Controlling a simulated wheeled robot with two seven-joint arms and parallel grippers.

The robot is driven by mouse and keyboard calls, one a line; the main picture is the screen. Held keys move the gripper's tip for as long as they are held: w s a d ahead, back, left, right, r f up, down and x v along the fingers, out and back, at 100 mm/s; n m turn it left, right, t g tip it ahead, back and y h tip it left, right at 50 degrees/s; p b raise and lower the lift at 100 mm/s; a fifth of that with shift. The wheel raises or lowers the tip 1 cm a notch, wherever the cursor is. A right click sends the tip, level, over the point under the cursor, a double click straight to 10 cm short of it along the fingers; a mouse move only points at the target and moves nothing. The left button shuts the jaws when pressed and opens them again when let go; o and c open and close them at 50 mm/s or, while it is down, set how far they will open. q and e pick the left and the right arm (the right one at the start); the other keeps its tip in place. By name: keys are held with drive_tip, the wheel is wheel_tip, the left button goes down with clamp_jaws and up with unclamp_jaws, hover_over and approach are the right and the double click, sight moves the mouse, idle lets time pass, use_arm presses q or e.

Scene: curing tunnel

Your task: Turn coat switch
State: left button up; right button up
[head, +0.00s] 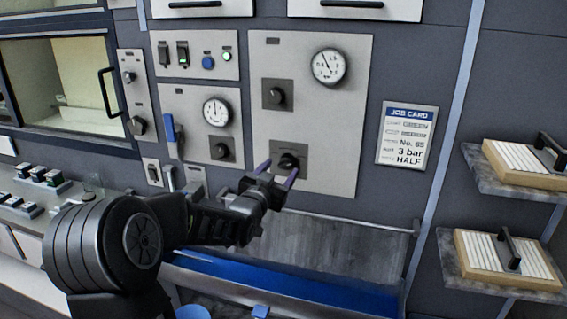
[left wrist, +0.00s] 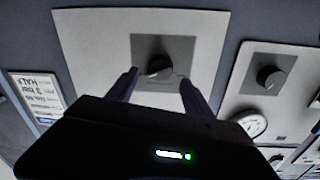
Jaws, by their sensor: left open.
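The likely coat switch is the black rotary knob (head: 288,161) on a dark square plate, low on the large light panel (head: 330,130). It also shows in the left wrist view as a knob (left wrist: 158,66) between my fingers. My left gripper (head: 278,174) is open, with its two purple-grey fingertips just in front of this knob, one to each side. I cannot tell whether the fingers touch it. Labels by the knob are too small to read. My right gripper is not in view.
A second knob (head: 277,95) and a gauge (head: 328,66) sit higher on the panel. A job card (head: 407,135) hangs to the right, reading No. 65, 3 bar, HALF. Shelves with slatted boards (head: 505,258) stand far right. A blue-lined trough (head: 290,285) lies below.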

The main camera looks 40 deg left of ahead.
sight(284, 165)
use_arm(q)
drive_tip(key=shift+p+x, duration=0.4)
drive_tip(key=shift+x, duration=1.2)
drive_tip(key=shift+c, duration=0.2)
clamp_jaws()
drive_tip(key=shift+f, duration=0.1)
